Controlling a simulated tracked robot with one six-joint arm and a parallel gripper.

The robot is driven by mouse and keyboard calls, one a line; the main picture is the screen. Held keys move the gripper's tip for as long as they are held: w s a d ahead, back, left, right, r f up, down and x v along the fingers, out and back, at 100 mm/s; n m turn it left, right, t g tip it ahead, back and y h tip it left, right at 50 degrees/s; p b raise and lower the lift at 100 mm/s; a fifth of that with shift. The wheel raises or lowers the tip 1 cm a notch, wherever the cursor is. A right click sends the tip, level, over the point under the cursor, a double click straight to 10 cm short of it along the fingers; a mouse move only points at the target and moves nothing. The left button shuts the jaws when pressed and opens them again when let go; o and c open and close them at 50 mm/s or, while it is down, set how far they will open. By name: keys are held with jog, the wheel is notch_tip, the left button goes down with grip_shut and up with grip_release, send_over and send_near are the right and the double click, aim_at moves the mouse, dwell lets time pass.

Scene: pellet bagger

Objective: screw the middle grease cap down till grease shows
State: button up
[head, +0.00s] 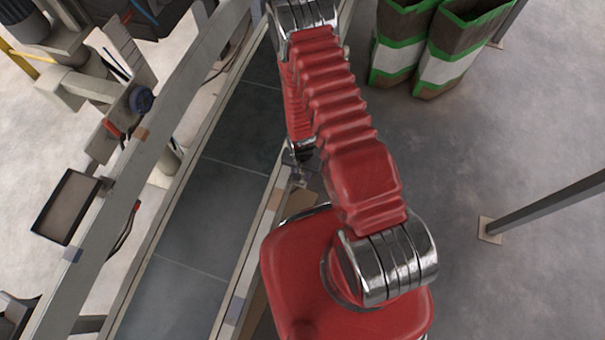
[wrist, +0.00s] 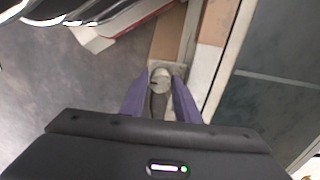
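In the wrist view, a round grey metal cap (wrist: 160,76) shows between the tips of my gripper (wrist: 160,84), one purple finger on each side. The fingers stand apart, and their tips are very close to the cap's sides; I cannot tell whether they touch it. A darker, narrow shape runs back from the cap between the fingers. No grease can be made out. Which cap of the row this is cannot be told. In the head view my red arm covers most of the work spot, and the cap is not clear there.
A dark belt (head: 185,230) with pale side rails runs along the left. Left of it are a machine frame and a shallow tray (head: 67,206). Brown, white and green sacks (head: 446,62) stand at the top right. A dark post (head: 545,207) rises from the floor at right.

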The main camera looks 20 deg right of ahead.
jog(key=c, duration=0.6)
jog(key=shift+n, duration=0.3)
jog(key=shift+n, duration=0.7)
jog(key=o, duration=1.1)
jog(key=shift+c, duration=0.2)
jog(key=shift+r, duration=0.1)
